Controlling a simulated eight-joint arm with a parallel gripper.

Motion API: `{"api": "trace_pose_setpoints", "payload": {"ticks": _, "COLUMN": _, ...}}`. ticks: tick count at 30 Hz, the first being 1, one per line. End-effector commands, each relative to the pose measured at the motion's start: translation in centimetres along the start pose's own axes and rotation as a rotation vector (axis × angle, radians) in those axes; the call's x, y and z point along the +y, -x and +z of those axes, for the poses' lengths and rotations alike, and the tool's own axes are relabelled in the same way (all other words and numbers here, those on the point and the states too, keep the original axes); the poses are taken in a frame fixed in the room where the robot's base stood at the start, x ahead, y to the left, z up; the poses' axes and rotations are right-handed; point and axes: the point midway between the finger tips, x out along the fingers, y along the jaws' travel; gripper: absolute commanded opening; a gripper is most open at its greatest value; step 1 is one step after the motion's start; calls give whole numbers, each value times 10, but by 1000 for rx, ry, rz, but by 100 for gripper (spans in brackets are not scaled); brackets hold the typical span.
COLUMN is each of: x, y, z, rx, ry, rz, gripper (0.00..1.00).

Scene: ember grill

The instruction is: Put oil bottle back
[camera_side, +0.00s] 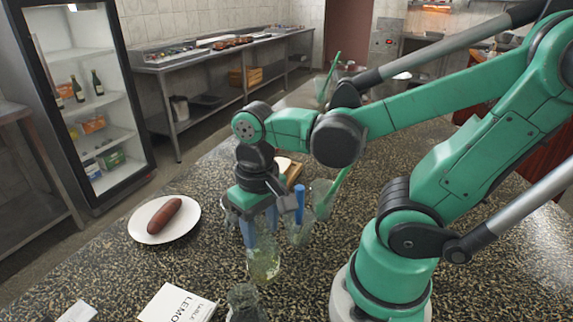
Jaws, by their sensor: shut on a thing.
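My gripper (260,226) points down over the counter, its blue fingers shut on a clear glass bottle (264,264) with some yellowish liquid low in it. I take this to be the oil bottle. It is upright, and its upper part is hidden by the fingers. I cannot tell whether its base touches the counter.
A white plate (140,229) with a sausage (165,216) lies to the left. A dark glass bottle (245,302) stands at the bottom edge, beside a white card (178,303). The speckled counter (215,262) is clear between plate and bottle.

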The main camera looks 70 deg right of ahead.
Motion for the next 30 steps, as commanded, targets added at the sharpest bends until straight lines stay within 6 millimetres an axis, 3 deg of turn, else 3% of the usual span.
{"api": "trace_pose_setpoints", "payload": {"ticks": 10, "x": 0, "y": -4, "z": 0, "rx": 0, "ry": 0, "rz": 0, "gripper": 0}}
{"api": "trace_pose_setpoints", "payload": {"ticks": 11, "x": 0, "y": -3, "z": 0, "rx": 0, "ry": 0, "rz": 0, "gripper": 54}}
{"api": "trace_pose_setpoints", "payload": {"ticks": 13, "x": 0, "y": -3, "z": 0, "rx": 0, "ry": 0, "rz": 0, "gripper": 74}}
{"api": "trace_pose_setpoints", "payload": {"ticks": 14, "x": 0, "y": -3, "z": 0, "rx": 0, "ry": 0, "rz": 0, "gripper": 77}}
{"api": "trace_pose_setpoints", "payload": {"ticks": 24, "x": 0, "y": -2, "z": 0, "rx": 0, "ry": 0, "rz": 0, "gripper": 77}}
{"api": "trace_pose_setpoints", "payload": {"ticks": 30, "x": 0, "y": 13, "z": 0, "rx": 0, "ry": 0, "rz": 0, "gripper": 77}}
